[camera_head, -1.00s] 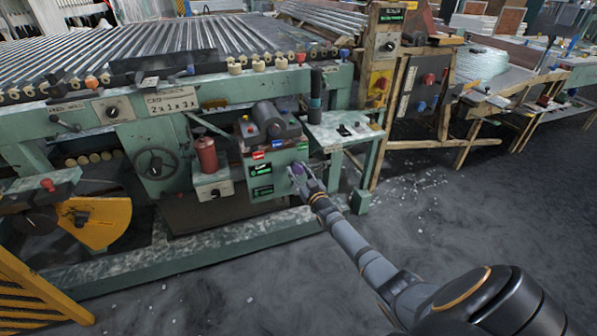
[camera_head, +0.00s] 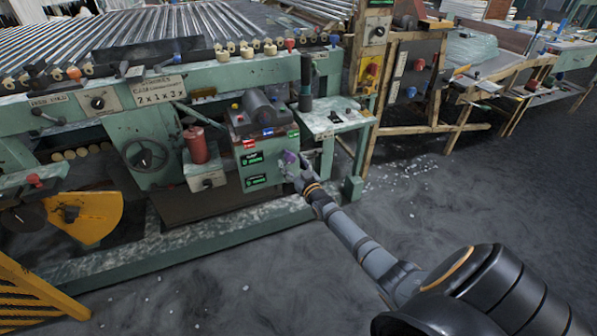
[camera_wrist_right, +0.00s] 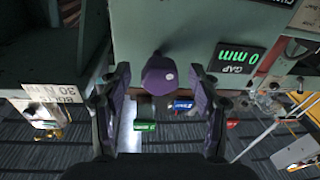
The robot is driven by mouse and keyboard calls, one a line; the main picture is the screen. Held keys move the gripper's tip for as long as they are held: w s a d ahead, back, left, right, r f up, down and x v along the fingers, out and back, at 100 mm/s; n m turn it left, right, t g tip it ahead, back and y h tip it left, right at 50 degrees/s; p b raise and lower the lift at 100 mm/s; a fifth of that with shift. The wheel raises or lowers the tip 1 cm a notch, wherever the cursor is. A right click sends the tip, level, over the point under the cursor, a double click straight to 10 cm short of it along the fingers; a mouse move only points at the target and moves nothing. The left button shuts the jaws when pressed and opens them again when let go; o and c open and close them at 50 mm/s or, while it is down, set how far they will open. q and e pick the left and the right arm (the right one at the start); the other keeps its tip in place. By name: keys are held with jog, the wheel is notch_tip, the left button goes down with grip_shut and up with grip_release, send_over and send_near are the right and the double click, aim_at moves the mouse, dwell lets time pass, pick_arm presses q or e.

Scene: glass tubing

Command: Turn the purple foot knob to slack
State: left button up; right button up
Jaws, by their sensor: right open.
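The purple knob (camera_head: 290,157) sits on the front face of a green control box (camera_head: 262,152). In the right wrist view the purple knob (camera_wrist_right: 159,76) is between the two fingers, with a gap on each side. My right gripper (camera_head: 293,164) is at the knob from the front right. In the right wrist view the gripper (camera_wrist_right: 160,95) is open, its fingers on either side of the knob. In the head view the fingers partly hide the knob. My left gripper is not in view.
A green "0 mm" GAP display (camera_wrist_right: 236,62) is beside the knob in the wrist view. A red cylinder (camera_head: 196,146) and a handwheel (camera_head: 146,155) are left of the control box. A small green shelf (camera_head: 332,123) juts out at its right.

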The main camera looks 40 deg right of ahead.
jog(key=s+a, duration=0.1)
jog(key=s, duration=0.9)
jog(key=shift+a+f, duration=0.25)
jog(key=shift+f, duration=0.15)
jog(key=shift+s, duration=0.1)
